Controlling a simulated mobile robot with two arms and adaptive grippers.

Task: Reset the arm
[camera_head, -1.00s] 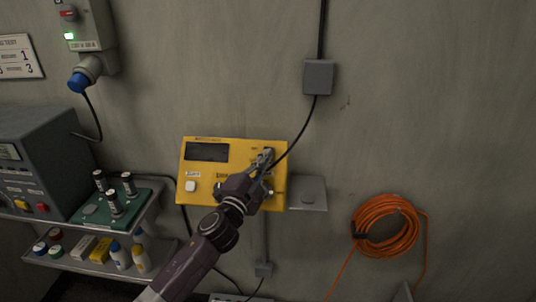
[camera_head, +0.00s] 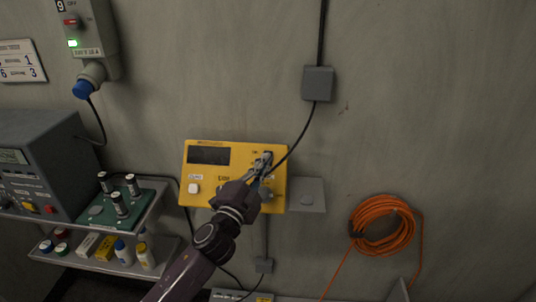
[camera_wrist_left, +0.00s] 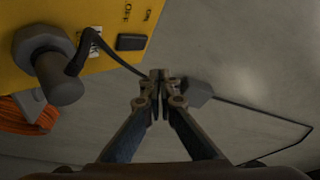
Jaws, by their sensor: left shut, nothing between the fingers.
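My left gripper (camera_head: 262,164) is in front of the right part of the yellow wall box (camera_head: 234,158) in the head view. In the left wrist view the gripper (camera_wrist_left: 160,78) has its fingertips together, with nothing between them. The yellow box (camera_wrist_left: 95,25) fills the upper left of that view, with a dark cylindrical plug or knob (camera_wrist_left: 60,75), a cable and a small black switch (camera_wrist_left: 131,42) on it. The arm hides the lower right part of the box in the head view. My right gripper is in no view.
A grey junction box (camera_head: 318,83) is on the wall above, its cable running down to the yellow box. An orange cable coil (camera_head: 385,225) hangs at right. A shelf (camera_head: 110,262) with bottles and a grey instrument (camera_head: 40,165) stand at left.

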